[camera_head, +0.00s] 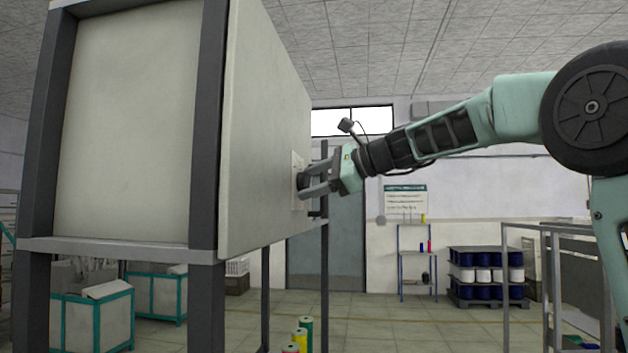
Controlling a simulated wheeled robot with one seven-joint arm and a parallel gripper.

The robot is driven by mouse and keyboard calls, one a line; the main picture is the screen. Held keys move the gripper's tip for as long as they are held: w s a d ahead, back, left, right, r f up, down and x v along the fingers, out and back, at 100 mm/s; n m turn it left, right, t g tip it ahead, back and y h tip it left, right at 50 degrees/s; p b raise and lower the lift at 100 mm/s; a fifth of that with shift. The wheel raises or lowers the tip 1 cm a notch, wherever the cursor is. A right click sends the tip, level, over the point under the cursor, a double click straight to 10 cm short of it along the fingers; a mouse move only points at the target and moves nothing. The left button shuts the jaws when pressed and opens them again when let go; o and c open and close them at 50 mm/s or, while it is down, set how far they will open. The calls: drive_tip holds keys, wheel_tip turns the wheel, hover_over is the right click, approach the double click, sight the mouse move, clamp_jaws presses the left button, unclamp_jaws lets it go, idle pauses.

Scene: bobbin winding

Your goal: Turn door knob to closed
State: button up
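A large pale cabinet with a dark grey frame stands at the left, and its door panel (262,130) faces right toward my arm. A dark round knob (302,181) sits on a light plate (295,165) near the door's far edge. My gripper (308,186) reaches in from the right, with its fingers at the knob, one above the other in the picture. The fingers partly cover the knob. I cannot tell whether they press on it or only stand around it. The knob's pointing direction is too small to read.
A grey door (340,235) is in the back wall. Coloured spools (300,335) stand on the floor below the cabinet. A rack (415,260), a pallet of blue and white spools (485,275) and a metal frame table (560,240) are at the right. The floor between is clear.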

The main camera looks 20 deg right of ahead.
drive_tip(key=c, duration=0.9)
drive_tip(key=shift+o, duration=0.2)
drive_tip(key=shift+f, duration=0.1)
drive_tip(key=shift+f+n+t+y+b, duration=0.15)
drive_tip(key=shift+n+t+y+b, duration=0.6)
drive_tip(key=shift+n+b, duration=3)
drive_tip(key=shift+f+n+t+y+b, duration=0.15)
drive_tip(key=shift+n+t+y+b, duration=1.15)
drive_tip(key=shift+b, duration=4.3)
drive_tip(key=shift+f+n+t+h+b, duration=0.15)
drive_tip(key=shift+n+t+b, duration=0.2)
drive_tip(key=shift+n+b, duration=3.7)
drive_tip(key=shift+m+b, duration=0.4)
drive_tip(key=shift+b, duration=0.35)
